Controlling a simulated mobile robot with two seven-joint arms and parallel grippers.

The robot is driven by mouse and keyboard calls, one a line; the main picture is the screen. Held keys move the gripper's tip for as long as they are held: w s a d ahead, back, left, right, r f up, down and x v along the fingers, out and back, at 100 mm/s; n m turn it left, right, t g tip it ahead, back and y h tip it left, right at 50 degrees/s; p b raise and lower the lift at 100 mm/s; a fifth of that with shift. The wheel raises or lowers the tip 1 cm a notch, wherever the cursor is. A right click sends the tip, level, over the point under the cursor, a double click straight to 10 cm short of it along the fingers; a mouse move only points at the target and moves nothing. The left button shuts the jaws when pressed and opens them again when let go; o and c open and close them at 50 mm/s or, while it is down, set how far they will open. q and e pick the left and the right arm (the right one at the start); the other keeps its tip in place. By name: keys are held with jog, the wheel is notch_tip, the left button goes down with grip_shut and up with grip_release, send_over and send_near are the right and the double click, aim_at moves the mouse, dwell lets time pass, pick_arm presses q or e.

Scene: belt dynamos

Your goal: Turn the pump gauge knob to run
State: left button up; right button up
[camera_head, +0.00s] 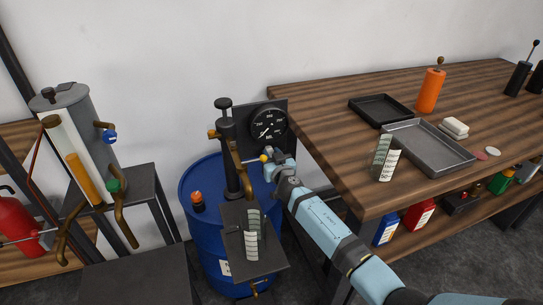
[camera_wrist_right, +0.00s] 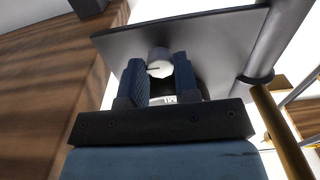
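The pump gauge (camera_head: 268,123) is a round black dial with white marks on a dark upright plate above the blue drum. A small white knob with a dark mark line shows in the right wrist view (camera_wrist_right: 159,62), in front of the plate's dark face. My right gripper (camera_head: 269,158) is just below the dial. In the right wrist view its two blue fingers (camera_wrist_right: 166,75) stand on either side of the knob, which fills the gap between their tips. I cannot tell whether they press on it. My left gripper is not in view.
A black hand pump (camera_head: 232,145) with a brass pipe stands on the blue drum (camera_head: 202,240), just left of my right gripper. A wooden bench (camera_head: 330,140) with trays (camera_head: 442,155) and an orange bottle (camera_head: 430,92) is to the right. A grey cylinder stands at left.

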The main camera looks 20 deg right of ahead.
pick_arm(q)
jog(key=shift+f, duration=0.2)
pick_arm(e)
jog(key=shift+n, duration=0.4)
jog(key=shift+n+b, duration=0.4)
jog(key=shift+n, duration=0.7)
jog(key=n, duration=0.2)
jog(key=shift+n, duration=0.3)
jog(key=n, duration=0.2)
jog(key=shift+d+n+b, duration=0.1)
jog(key=shift+n+b, duration=0.25)
jog(key=shift+n, duration=0.05)
jog(key=n, duration=0.8)
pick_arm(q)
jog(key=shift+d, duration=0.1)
pick_arm(e)
jog(key=shift+n, duration=0.7)
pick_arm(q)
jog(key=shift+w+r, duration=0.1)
